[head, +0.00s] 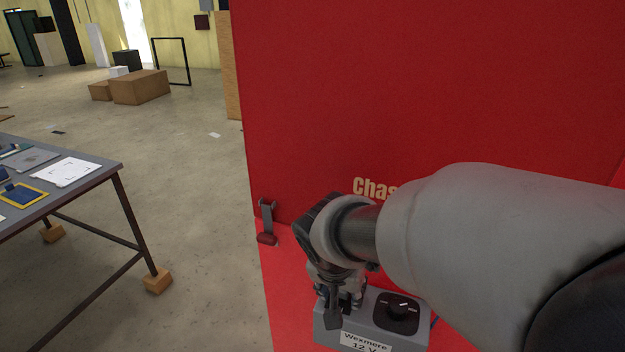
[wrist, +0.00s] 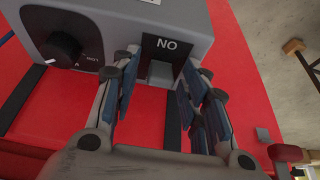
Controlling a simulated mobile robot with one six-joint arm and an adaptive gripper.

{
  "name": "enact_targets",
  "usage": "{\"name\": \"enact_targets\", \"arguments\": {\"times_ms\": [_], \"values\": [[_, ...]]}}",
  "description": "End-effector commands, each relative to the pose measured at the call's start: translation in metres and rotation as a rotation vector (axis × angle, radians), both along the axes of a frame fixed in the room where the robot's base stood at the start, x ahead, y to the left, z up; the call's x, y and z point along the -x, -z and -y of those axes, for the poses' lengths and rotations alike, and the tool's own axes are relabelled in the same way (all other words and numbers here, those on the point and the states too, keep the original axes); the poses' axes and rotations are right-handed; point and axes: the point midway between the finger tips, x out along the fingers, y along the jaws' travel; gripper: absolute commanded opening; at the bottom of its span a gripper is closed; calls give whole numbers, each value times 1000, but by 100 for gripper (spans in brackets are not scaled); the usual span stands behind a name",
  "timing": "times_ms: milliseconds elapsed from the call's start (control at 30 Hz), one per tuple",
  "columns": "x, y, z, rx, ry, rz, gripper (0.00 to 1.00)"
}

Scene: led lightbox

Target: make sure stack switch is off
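A grey box labelled "Wexmere 12 V" (head: 382,334) stands on a red surface, with a black dial (head: 398,312) on its top. The dial also shows in the wrist view (wrist: 72,47). Beside it in the wrist view is a grey switch (wrist: 160,72) in a dark recess, under a label reading "NO", which looks like "ON" upside down. My gripper (wrist: 163,78) is open, with one finger on each side of the switch. I cannot tell whether the fingers touch it. In the head view my gripper (head: 337,300) hides the switch.
A tall red panel (head: 400,90) with partly hidden lettering rises behind the box. A small red-and-grey lever or bracket (head: 267,222) sits at its left edge. A grey table (head: 105,172) with flat items stands at the left. The floor between is mostly clear.

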Motion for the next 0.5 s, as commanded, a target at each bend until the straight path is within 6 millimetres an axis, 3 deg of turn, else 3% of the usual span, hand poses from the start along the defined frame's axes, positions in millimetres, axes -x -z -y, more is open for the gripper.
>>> {"name": "enact_targets", "arguments": {"times_ms": [500], "values": [[0,0,0,0,0,0,4]]}}
